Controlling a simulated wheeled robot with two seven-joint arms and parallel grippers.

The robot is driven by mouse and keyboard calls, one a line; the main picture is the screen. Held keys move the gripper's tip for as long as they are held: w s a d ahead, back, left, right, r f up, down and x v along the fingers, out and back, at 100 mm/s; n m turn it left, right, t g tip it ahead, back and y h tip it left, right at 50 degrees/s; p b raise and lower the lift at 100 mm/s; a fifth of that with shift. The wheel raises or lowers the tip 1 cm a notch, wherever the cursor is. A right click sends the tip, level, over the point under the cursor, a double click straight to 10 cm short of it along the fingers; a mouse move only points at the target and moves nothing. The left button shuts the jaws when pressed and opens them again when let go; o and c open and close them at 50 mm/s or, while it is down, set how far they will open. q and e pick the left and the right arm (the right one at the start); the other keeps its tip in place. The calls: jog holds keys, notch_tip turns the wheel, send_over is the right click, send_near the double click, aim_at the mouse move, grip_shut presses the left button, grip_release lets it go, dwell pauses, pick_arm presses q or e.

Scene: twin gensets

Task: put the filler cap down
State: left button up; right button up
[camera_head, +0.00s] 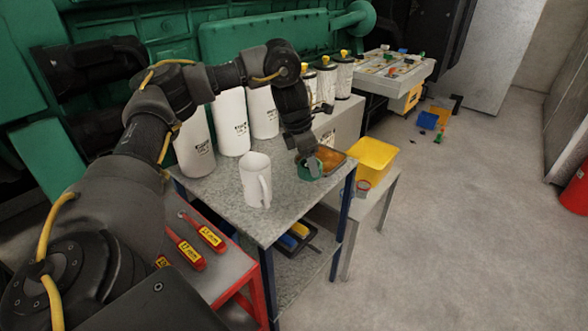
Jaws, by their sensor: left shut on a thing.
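My left arm reaches in from the left over the grey table (222,203). My left gripper (311,165) points down near the table's right edge and is shut on a green round thing, which looks like the filler cap (309,174). The gripper's fingers hide part of the cap. The cap is at or just above the table top; I cannot tell whether it touches. A white jug (255,180) stands upright to the left of the gripper. My right gripper is out of view.
A shallow tray with orange-brown contents (328,158) lies just behind the gripper. A yellow bin (372,158) stands to the right on a lower stand. White canisters (232,122) line the table's back. Red-handled tools (186,250) lie on a red cart. Right floor is mostly clear.

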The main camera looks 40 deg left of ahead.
pick_arm(q)
send_over(303, 182)
jog(key=s, duration=0.2)
jog(key=x, duration=0.5)
jog(key=shift+s+a+f+b, duration=0.15)
jog(key=shift+s+f+b, duration=0.1)
jog(key=shift+f+b, duration=0.15)
jog(key=shift+w+a+f, duration=0.25)
jog(key=shift+a+f, duration=0.2)
jog(key=shift+f, duration=0.05)
notch_tip(303, 182, down, 3)
jog(key=shift+w+a+f+p, duration=0.1)
jog(key=shift+a+p, duration=0.05)
jog(key=shift+p, duration=0.25)
jog(key=shift+f, duration=0.1)
jog(key=shift+f, duration=0.15)
jog(key=o, duration=1.1)
